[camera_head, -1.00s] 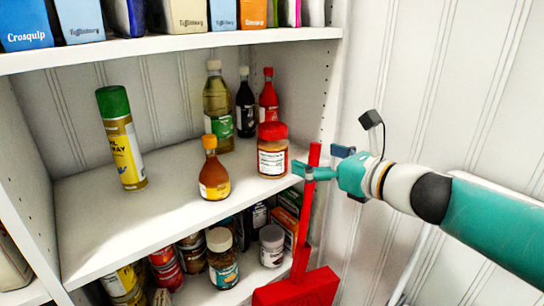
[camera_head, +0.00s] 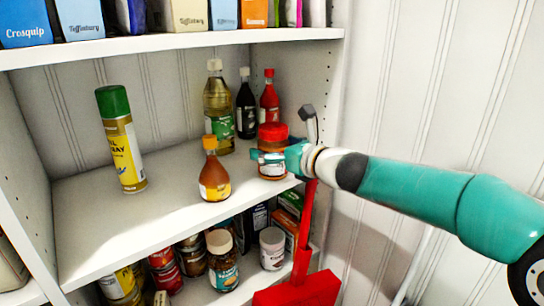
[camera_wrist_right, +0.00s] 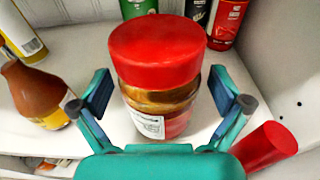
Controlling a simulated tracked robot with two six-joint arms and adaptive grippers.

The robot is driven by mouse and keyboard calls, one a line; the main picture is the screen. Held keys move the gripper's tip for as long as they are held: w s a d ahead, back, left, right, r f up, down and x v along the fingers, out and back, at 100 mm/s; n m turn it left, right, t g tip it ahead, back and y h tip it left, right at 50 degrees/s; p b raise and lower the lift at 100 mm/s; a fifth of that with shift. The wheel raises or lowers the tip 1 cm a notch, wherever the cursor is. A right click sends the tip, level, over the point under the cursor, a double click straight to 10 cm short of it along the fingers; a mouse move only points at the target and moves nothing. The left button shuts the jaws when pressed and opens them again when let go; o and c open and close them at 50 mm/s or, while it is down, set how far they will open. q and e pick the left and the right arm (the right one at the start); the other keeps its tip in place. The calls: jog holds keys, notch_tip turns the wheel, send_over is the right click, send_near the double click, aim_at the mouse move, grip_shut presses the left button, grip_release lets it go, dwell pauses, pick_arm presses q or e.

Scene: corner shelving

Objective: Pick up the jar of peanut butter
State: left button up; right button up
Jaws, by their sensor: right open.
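The jar of peanut butter (camera_head: 272,134) has a red lid and stands upright on the middle shelf near its right front. In the right wrist view the jar (camera_wrist_right: 157,58) stands between the two open fingers of my right gripper (camera_wrist_right: 158,97), with a gap visible on each side. In the head view my right gripper (camera_head: 275,157) is in front of the jar and hides part of its body and label. My left gripper is not in view.
An orange-brown sauce bottle (camera_head: 214,178) stands just left of the jar. Taller bottles (camera_head: 218,100) stand behind it, and a green-capped spray can (camera_head: 121,145) stands farther left. A red long-handled tool (camera_head: 305,240) is below my right arm. The shelf's left front is clear.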

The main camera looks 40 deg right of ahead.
jog(key=shift+c, duration=0.2)
jog(key=shift+w, duration=0.1)
jog(key=c, duration=1.6)
jog(key=shift+r, duration=0.15)
jog(key=shift+c, duration=0.8)
